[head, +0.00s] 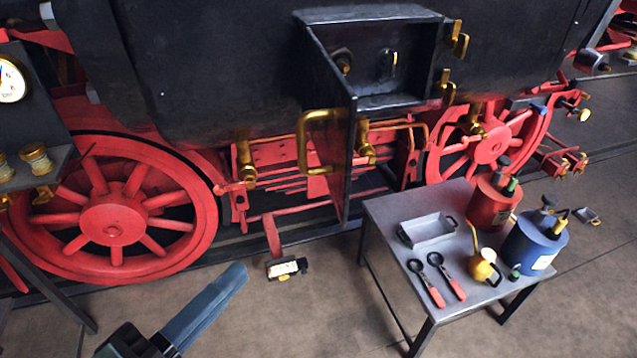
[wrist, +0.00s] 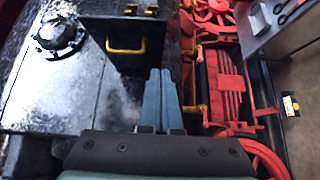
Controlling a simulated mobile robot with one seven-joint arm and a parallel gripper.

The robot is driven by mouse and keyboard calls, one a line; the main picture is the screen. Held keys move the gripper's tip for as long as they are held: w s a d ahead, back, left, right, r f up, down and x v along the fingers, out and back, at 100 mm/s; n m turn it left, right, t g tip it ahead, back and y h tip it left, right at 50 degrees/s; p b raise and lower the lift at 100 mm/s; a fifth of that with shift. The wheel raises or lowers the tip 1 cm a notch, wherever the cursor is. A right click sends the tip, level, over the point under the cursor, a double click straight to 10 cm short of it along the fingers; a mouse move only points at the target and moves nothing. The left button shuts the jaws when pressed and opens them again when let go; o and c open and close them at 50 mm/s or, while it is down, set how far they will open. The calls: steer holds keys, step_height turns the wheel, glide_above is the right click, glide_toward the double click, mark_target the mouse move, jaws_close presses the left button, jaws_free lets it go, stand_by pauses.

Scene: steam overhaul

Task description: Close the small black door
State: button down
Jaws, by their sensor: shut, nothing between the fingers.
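The small black door (head: 338,170) stands open on the side of the dark engine body in the head view, swung out toward me on its left edge. Its brass handle (head: 322,140) is on the face turned left. The open box (head: 405,102) behind it shows pipe fittings inside. My gripper (head: 238,272) is below and left of the door, apart from it, with its blue fingers together and empty. In the wrist view the shut fingers (wrist: 160,75) point forward. A yellow handle on a dark panel (wrist: 125,45) shows ahead and left of them; it looks like the door's handle.
A metal table (head: 380,225) with a tray (head: 428,230), red and blue cans, an oil can and red-handled tools stands right of the door. Red wheels (head: 112,215) line the engine below. A small device (head: 287,268) lies on the floor. Floor in front is mostly clear.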

steer(key=p, duration=0.4)
glide_toward(336, 205)
steer(key=w, duration=0.4)
steer(key=shift+w+d+r+p, duration=0.1)
steer(key=shift+w+d+p, duration=0.05)
steer(key=shift+d+p, duration=0.3)
steer(key=shift+w+d+r+p, duration=0.1)
steer(key=shift+d+p, duration=0.1)
steer(key=shift+d, duration=0.35)
steer(key=shift+w+d+f, duration=0.1)
steer(key=shift+d+f, duration=0.1)
steer(key=shift+d, duration=0.35)
